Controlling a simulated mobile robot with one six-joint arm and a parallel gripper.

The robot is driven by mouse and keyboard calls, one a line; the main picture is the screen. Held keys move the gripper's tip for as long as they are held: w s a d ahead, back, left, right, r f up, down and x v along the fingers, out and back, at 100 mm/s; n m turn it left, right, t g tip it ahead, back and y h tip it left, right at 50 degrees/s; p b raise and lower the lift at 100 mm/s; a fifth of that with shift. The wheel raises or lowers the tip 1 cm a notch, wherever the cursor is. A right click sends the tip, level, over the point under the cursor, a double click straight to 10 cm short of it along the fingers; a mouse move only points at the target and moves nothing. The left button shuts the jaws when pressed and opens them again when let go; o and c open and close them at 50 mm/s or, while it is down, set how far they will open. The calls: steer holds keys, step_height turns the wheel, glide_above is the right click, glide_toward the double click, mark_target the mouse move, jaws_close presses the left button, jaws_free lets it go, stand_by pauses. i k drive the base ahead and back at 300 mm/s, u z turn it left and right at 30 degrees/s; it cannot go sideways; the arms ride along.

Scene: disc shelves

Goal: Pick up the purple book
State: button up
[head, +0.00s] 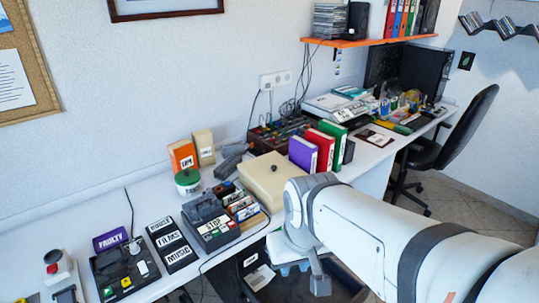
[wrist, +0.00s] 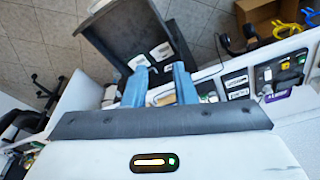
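The purple book (head: 303,152) stands upright on the long white desk in the head view, at the left end of a short row. A red book (head: 321,148) and a green book (head: 334,140) stand close to its right. I cannot make out the purple book in the wrist view. My gripper (wrist: 160,70) shows in the wrist view as two blue fingers with a clear gap between them; it is open, and I see nothing held. In the head view my arm is in front of the desk, to the right of and below the books, with the fingers largely hidden.
A beige box (head: 272,181) lies just in front of the books. A mixer with cables (head: 277,136) is behind them. An orange shelf (head: 368,41) overhangs the desk's back. A black chair (head: 462,128) stands at right. Labelled devices (head: 173,244) crowd the near desk.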

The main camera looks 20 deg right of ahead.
mark_target(302, 153)
steer(key=z, duration=0.6)
steer(key=k, duration=0.85)
steer(key=z, duration=0.7)
steer(key=k, duration=0.45)
steer(key=z, duration=0.6)
steer(key=i, duration=1.4)
steer(key=u, duration=0.5)
steer(key=i, duration=1.55)
steer(key=u, duration=1.6)
steer(key=i, duration=1)
steer(key=u, duration=0.55)
steer(key=k, duration=0.85)
